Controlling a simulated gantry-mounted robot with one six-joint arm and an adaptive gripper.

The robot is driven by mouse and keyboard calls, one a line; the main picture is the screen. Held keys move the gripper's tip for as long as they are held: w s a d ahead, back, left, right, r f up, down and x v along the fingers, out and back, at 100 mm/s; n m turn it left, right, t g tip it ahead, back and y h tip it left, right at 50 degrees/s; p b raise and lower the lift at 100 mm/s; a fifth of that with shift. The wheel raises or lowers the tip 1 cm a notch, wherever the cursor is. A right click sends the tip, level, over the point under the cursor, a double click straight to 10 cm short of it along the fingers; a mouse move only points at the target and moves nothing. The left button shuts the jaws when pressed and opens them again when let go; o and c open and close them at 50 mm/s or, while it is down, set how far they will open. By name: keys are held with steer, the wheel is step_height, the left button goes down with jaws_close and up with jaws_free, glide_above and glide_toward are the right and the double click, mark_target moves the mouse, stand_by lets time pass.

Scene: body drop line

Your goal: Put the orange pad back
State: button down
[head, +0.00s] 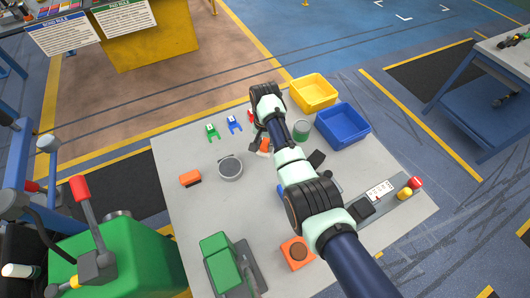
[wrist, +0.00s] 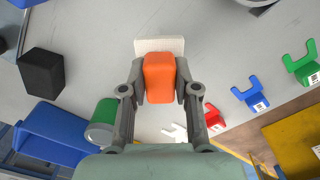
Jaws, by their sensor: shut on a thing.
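The orange pad (wrist: 160,72), an orange block with a pale whitish strip along its far edge, sits between the two fingers of my gripper (wrist: 160,82) in the wrist view. The fingers are shut on its sides. In the head view the pad (head: 264,146) shows small, partly hidden by my arm, over the back part of the grey table (head: 200,222). I cannot tell whether it touches the table top. A second orange block (head: 190,178) with a dark underside lies at the table's left. Another orange block (head: 298,252) with a brown round top lies near the front.
Green (head: 212,132), blue (head: 234,123) and red (head: 251,116) forked clips lie behind left. A white one (wrist: 175,132) shows in the wrist view. A green can (head: 300,130), black block (head: 316,158), yellow bin (head: 314,92) and blue bin (head: 343,125) stand right. A round grey tin (head: 230,168) lies left.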

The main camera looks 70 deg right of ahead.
mark_target(265, 151)
steer(key=shift+f+b, duration=0.7)
steer(key=shift+f, duration=1.4)
steer(key=shift+f, duration=0.1)
steer(key=c, duration=0.9)
jaws_free()
steer(key=shift+o, duration=0.2)
step_height(265, 151, up, 12)
steer(key=p, duration=0.3)
